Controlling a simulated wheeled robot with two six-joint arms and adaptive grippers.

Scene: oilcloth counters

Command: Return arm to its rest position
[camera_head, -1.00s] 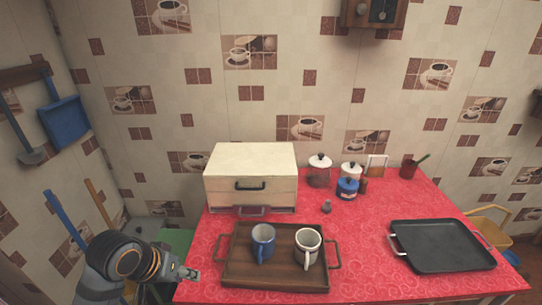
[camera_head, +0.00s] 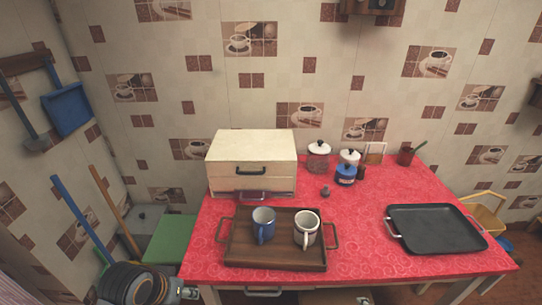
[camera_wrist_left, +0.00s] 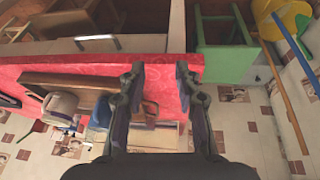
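My left arm shows at the bottom left of the head view, with its gripper (camera_head: 189,293) low beside the front left corner of the red counter (camera_head: 360,265). In the left wrist view the two fingers of my left gripper (camera_wrist_left: 160,75) are apart with nothing between them. The gap lies over the counter's edge. My right arm and gripper are not in view.
A brown tray (camera_head: 275,262) holds a blue mug (camera_head: 263,224) and a white mug (camera_head: 306,230). A cream bread box (camera_head: 252,160), jars and a black griddle pan (camera_head: 435,229) stand on the counter. A green stool (camera_head: 175,240) is left of it.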

